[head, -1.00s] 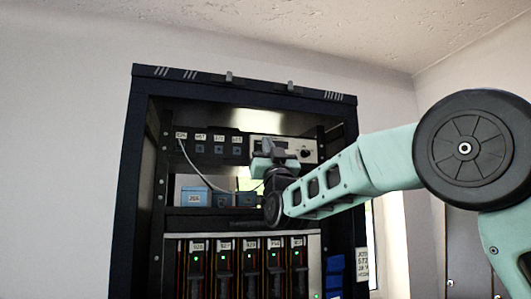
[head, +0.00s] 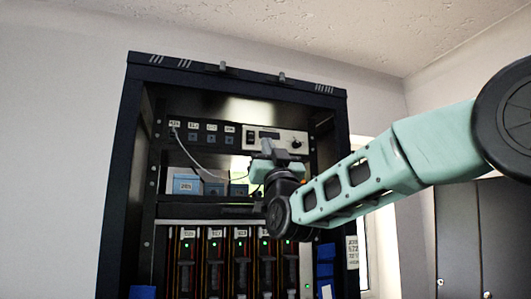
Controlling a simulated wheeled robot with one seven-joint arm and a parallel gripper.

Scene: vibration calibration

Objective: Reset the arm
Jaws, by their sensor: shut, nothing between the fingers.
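My gripper (head: 270,156) is at the end of my mint-green arm, in front of the open dark rack (head: 117,185). It is small in the head view, and its fingers are partly hidden by its own wrist. It looks shut, and I see nothing held in it. It is in front of the upper panel's right part and the shelf below it.
The rack's upper panel (head: 207,152) has labelled ports, with a white cable (head: 190,158) plugged in at the left. Blue boxes (head: 186,184) stand on the shelf. Several slotted units (head: 213,258) with green lights sit below. Grey cabinets (head: 480,235) stand at the right.

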